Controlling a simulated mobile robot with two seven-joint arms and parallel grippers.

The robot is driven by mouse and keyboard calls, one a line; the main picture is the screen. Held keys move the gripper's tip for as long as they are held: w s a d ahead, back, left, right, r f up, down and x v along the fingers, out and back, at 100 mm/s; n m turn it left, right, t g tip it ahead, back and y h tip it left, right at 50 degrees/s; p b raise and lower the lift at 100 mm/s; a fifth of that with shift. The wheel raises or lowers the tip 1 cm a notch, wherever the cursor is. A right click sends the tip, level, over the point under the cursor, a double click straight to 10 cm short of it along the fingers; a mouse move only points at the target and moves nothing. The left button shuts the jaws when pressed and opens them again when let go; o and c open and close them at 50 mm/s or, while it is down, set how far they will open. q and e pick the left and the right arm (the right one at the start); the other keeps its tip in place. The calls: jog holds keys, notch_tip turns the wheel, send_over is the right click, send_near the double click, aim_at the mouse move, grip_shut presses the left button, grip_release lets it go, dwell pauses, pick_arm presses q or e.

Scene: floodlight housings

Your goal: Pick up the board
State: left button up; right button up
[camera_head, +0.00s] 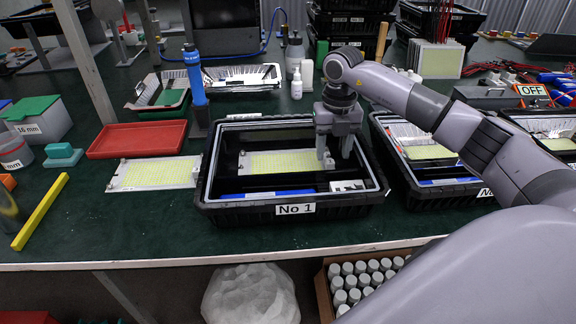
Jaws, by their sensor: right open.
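A white board with a yellow-green LED grid (283,163) lies flat inside the black crate labelled No 1 (245,210). A similar board (153,174) lies on the green table to the left of that crate. My right gripper (337,158) points down into the right part of the crate, with its fingers apart. One finger is at the right end of the board inside; I cannot tell whether it touches. The gripper and its shadowed surroundings hide part of the crate's right side. My left gripper is not in view.
Another black crate (412,184) stands close on the right. A red tray (137,139), a blue-topped upright tool (194,75) and a white bottle (296,84) stand around the No 1 crate. The table's front strip is clear.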

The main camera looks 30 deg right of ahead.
jog(key=shift+a+f, duration=0.1)
jog(key=shift+f, duration=1.4)
grip_shut()
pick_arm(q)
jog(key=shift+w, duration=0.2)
pick_arm(e)
jog(key=shift+w, duration=0.1)
jog(key=shift+r, duration=0.2)
jog(key=shift+r, duration=0.65)
notch_tip(320, 180, up, 13)
jog(key=p, duration=0.1)
notch_tip(320, 180, up, 9)
jog(key=p, duration=0.7)
send_over(331, 163)
pick_arm(q)
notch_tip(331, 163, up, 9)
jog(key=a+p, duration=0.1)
jog(key=p, duration=0.3)
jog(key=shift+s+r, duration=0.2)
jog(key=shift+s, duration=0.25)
pick_arm(e)
jog(key=shift+w+r, duration=0.1)
jog(key=shift+r, duration=1.9)
